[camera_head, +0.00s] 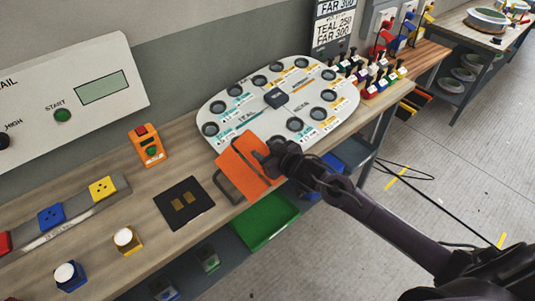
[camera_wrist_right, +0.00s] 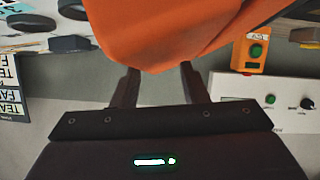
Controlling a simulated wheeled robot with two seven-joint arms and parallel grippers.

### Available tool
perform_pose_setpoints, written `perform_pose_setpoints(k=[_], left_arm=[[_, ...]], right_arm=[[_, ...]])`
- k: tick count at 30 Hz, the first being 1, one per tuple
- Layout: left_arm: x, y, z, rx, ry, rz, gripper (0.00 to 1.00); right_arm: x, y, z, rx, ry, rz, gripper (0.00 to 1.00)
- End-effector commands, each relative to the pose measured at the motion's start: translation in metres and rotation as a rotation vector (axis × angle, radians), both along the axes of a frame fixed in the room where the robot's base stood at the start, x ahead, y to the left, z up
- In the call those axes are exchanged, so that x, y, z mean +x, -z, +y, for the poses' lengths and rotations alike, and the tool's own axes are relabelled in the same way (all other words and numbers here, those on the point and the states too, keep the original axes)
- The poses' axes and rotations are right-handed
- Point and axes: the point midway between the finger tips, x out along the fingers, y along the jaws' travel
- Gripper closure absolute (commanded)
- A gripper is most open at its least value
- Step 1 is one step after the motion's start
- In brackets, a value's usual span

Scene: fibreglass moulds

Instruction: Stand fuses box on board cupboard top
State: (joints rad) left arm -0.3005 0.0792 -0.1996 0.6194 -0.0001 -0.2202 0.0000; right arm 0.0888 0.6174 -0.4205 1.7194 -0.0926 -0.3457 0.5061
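An orange box-like thing (camera_head: 245,166), which may be the fuses box, is tilted over the worktop's front edge, beside the white board. A dark wire loop shows at its left side. My right gripper (camera_head: 273,160) is at its right edge and seems to hold it. In the right wrist view the orange thing (camera_wrist_right: 170,30) fills the top middle and hides the fingertips of my right gripper (camera_wrist_right: 158,80); the fingers stand apart. I see no labels on it. No cupboard top can be made out for certain. My left gripper is not in view.
A white board (camera_head: 245,92) with round holes lies on the wooden worktop (camera_head: 150,185). A black pad (camera_head: 183,203), an orange button box (camera_head: 146,145) and a socket strip (camera_head: 75,215) are to the left. A green tray (camera_head: 264,222) sits below.

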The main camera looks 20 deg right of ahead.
Motion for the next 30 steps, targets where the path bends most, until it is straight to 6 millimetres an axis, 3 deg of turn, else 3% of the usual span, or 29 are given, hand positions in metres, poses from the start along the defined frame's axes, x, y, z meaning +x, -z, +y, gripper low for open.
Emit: perform_pose_setpoints(k=[1,20,26,30], left_arm=[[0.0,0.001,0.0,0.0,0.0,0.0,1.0],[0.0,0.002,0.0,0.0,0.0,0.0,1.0],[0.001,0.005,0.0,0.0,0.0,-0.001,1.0],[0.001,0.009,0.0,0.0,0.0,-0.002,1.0]], right_arm=[[-0.007,0.019,0.0,-0.015,-0.004,0.039,1.0],[-0.007,0.018,0.001,-0.014,-0.005,0.038,1.0],[-0.006,0.002,0.0,-0.013,-0.005,0.036,1.0],[-0.005,-0.025,0.0,-0.011,-0.003,0.026,1.0]])
